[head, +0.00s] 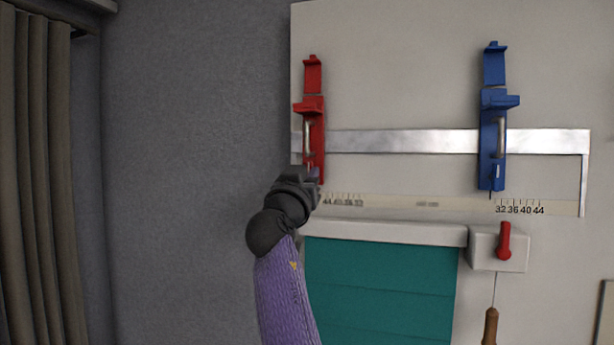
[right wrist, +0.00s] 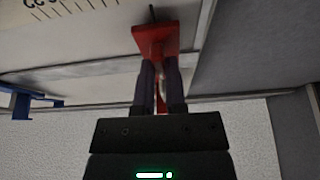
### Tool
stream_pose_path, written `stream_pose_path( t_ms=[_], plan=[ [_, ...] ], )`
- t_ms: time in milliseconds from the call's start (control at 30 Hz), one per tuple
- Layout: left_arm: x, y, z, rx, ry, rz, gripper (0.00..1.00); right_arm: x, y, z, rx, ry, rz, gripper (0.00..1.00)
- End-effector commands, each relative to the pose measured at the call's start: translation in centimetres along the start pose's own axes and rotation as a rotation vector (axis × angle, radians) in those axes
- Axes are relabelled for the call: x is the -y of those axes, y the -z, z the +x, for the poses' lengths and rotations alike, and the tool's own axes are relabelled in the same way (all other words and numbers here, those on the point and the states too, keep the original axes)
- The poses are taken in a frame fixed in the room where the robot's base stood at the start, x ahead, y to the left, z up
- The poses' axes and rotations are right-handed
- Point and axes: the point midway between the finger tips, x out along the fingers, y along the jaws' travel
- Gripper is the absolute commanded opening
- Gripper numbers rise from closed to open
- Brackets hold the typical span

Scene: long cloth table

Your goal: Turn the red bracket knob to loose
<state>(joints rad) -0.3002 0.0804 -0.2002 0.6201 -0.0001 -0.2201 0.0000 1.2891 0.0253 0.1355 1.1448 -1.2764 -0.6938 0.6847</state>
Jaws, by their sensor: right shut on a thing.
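The red bracket (head: 312,110) is mounted upright at the left end of a metal rail (head: 400,141) on the pale board. My right gripper (head: 311,176) is at its lower end, reaching up from below. In the right wrist view the two dark fingers (right wrist: 159,78) are shut at the red bracket (right wrist: 155,38), with a thin red piece (right wrist: 160,95) showing between them. The fingers hide most of the knob, so its turn position cannot be told. My left gripper is not in view.
A blue bracket (head: 493,120) sits on the rail's right part. A number scale (head: 430,204) runs below the rail. A red lever (head: 505,242) on a pale box, a wooden handle (head: 490,327) and a teal panel (head: 380,290) are lower. Grey wall lies left.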

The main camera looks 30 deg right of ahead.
Motion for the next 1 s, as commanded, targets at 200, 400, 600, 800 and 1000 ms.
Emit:
stream_pose_path(
  t_ms=[200, 400, 600, 800, 1000],
  plan=[
    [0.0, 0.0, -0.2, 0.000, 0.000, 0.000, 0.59, 0.0, 0.0, 0.0, 0.000, 0.010, -0.024, 0.00],
    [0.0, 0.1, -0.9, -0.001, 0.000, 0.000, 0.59, 0.0, 0.2, 0.1, -0.001, 0.048, -0.114, 0.00],
    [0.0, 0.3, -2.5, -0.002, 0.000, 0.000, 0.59, -0.1, 0.4, 0.2, -0.001, 0.112, -0.272, 0.00],
    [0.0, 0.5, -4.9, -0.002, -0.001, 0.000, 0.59, -0.2, 0.6, 0.2, -0.002, 0.186, -0.447, 0.00],
    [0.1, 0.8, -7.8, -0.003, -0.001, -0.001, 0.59, -0.2, 0.8, 0.3, -0.002, 0.259, -0.626, 0.00]
  ],
)
